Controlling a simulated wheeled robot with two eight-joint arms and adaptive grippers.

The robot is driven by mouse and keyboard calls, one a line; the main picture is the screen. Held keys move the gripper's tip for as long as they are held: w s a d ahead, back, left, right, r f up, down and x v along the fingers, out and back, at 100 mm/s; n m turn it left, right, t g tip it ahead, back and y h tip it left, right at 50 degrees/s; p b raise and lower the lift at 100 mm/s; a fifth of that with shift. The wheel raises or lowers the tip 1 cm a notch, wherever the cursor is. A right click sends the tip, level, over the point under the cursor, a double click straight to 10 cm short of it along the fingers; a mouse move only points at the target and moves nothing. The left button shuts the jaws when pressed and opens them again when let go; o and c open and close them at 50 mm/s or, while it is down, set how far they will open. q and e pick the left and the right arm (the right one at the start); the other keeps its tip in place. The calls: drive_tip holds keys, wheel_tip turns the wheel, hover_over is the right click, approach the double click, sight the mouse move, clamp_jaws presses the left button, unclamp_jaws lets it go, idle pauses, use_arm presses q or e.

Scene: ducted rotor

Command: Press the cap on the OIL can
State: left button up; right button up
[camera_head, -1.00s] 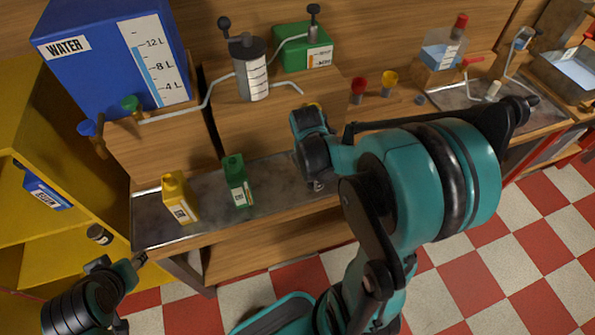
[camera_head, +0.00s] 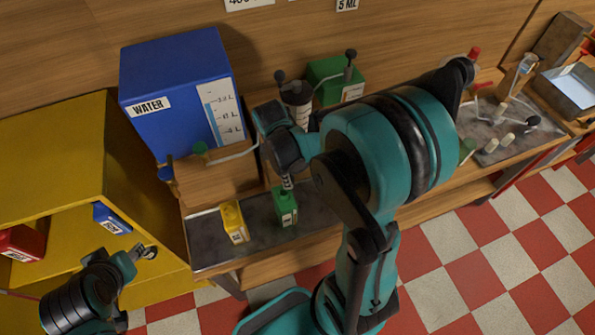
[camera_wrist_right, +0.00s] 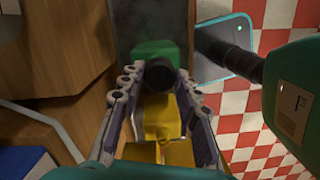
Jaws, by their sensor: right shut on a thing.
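A green can (camera_head: 286,212) and a yellow can (camera_head: 235,226) stand upright side by side on the metal tray. Their labels are too small to read, so I cannot tell which is the OIL can. My right gripper (camera_head: 287,182) is directly above the green can, pointing down. In the right wrist view, its fingertips (camera_wrist_right: 162,76) are shut on a dark round piece that looks like a cap (camera_wrist_right: 160,72), over the green can (camera_wrist_right: 153,50). I cannot tell whether it touches the can's mouth.
The blue WATER tank (camera_head: 170,85) stands behind the tray on a wooden block. A green tank (camera_head: 325,75) and a cylinder (camera_head: 296,95) are at the back. The yellow shelf (camera_head: 60,150) is at left. The metal tray (camera_head: 215,258) is bare in front of the cans.

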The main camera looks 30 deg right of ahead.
drive_tip(key=shift+w+a+r, duration=0.5)
drive_tip(key=shift+w+a, duration=0.05)
drive_tip(key=shift+a, duration=0.15)
drive_tip(key=shift+s+d+f, duration=0.1)
drive_tip(key=shift+f, duration=0.5)
wheel_tip(320, 180, down, 5)
drive_tip(key=b, duration=0.4)
drive_tip(key=shift+r, duration=0.1)
drive_tip(key=shift+f+b, duration=0.25)
drive_tip(key=shift+b, duration=0.2)
use_arm(q)
drive_tip(key=f, duration=0.4)
drive_tip(key=shift+w+a, duration=0.3)
drive_tip(key=shift+f, duration=0.2)
drive_tip(key=shift+f+b, duration=0.35)
drive_tip(key=shift+b, duration=0.2)
use_arm(e)
drive_tip(key=shift+f, duration=0.15)
